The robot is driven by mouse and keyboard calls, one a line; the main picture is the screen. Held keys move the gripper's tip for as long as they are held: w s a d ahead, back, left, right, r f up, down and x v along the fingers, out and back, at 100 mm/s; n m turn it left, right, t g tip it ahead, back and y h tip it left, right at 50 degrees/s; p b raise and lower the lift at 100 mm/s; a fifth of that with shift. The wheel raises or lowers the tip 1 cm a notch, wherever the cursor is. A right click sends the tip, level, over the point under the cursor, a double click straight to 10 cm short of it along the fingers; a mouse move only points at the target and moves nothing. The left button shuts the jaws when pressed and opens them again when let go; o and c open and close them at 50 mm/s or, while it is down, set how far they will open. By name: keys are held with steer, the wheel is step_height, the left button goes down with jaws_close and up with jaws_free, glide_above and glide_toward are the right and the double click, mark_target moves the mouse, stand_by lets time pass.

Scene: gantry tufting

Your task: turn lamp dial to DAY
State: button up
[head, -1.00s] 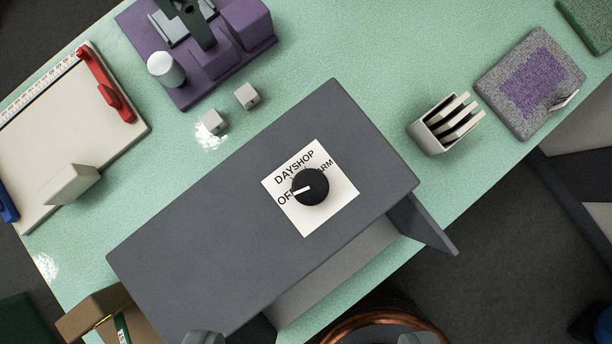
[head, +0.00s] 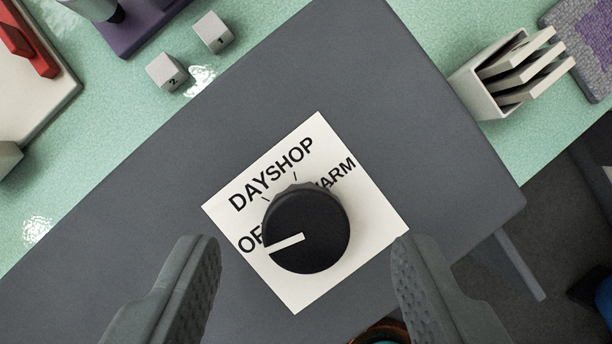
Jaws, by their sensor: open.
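The lamp dial (head: 308,230) is a round black knob with a white pointer line. It sits on a white label plate (head: 296,291) on a grey panel (head: 330,70). The label reads OFF, DAY, SHOP and WARM around the knob, with OFF and WARM partly hidden by it. The pointer line aims left and slightly down, toward OFF. My gripper (head: 303,245) is open, with one finger on each side of the dial, apart from it and empty. I cannot tell the fingers' height above the panel.
Two small numbered cubes (head: 168,73) lie on the green table (head: 110,120) at the upper left. A white holder with several pale slabs (head: 490,85) stands at the upper right. A red-handled board (head: 45,95) is at the left edge.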

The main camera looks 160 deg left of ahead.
mark_target(305, 227)
steer(key=shift+x, duration=1.25)
steer(key=c, duration=1)
steer(key=m, duration=0.2)
steer(key=m+g+h, duration=0.1)
steer(key=m, duration=0.1)
steer(key=shift+w+m+h, duration=0.1)
steer(key=shift+m+h, duration=0.2)
steer(key=shift+m, duration=0.1)
steer(key=m, duration=0.2)
steer(key=m+g+h, duration=0.1)
steer(key=m, duration=0.1)
steer(key=shift+a+m+g, duration=0.1)
steer(key=shift+m+g, duration=0.2)
steer(key=shift+m, duration=0.1)
